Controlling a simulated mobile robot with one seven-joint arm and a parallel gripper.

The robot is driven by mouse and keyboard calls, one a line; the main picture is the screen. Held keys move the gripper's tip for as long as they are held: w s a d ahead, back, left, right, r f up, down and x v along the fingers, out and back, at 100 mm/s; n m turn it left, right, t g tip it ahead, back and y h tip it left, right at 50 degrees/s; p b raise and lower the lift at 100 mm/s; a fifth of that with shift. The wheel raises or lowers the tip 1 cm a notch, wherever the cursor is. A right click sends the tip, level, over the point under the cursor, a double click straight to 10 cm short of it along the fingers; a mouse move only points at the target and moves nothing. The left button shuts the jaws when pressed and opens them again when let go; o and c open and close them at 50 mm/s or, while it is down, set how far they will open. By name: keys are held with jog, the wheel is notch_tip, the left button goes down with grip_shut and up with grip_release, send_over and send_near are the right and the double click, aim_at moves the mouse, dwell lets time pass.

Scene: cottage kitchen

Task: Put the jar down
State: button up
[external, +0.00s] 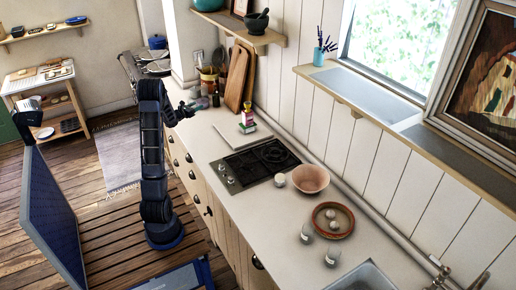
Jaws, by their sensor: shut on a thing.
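My arm reaches up from the floor on the left side of the counter. My gripper (186,108) is over the far part of the counter, in front of the cutting boards. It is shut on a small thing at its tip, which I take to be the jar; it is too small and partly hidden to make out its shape. I cannot tell whether it touches the counter (206,140) or is held just above it.
Cutting boards (238,78) lean on the wall. A pink bowl (310,179), a round dish (349,222) and small pale containers (307,233) stand nearer.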

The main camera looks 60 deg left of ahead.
jog(key=shift+s+a+r, duration=0.15)
jog(key=shift+s+a, duration=0.3)
jog(key=shift+s, duration=0.05)
jog(key=shift+s+a, duration=0.15)
jog(key=shift+s, duration=0.05)
notch_tip(320, 180, down, 20)
jog(key=shift+r, duration=0.1)
jog(key=o, duration=1)
jog(key=shift+f, duration=0.2)
jog(key=shift+r, duration=0.1)
jog(key=shift+s, duration=0.15)
jog(key=v, duration=1.1)
jog(key=shift+s+d, duration=0.3)
